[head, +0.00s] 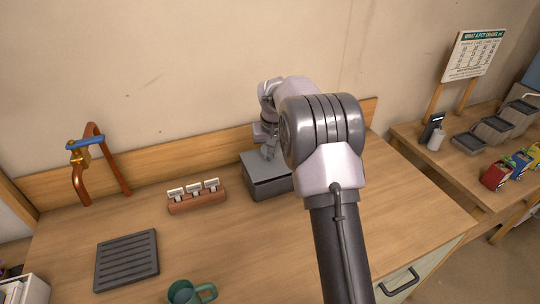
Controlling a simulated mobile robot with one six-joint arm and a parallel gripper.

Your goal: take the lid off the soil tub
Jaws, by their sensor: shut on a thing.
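The soil tub (272,188) is a dark grey box on the wooden counter, near the back wall and left of my arm. Its grey lid (254,168) lies over its top; I cannot tell whether it sits flush or is slightly raised. My gripper (268,152) is above the lid, pointing down, and is shut on the lid at its middle. The fingertips and the part they grip are small and partly unclear. My arm hides the right side of the tub and lid.
Left of the tub is a reddish block with white tags (197,197). A ridged dark tray (127,260), a green mug (190,292) and a copper tap (85,165) are farther left. The counter's right part (410,215) is clear.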

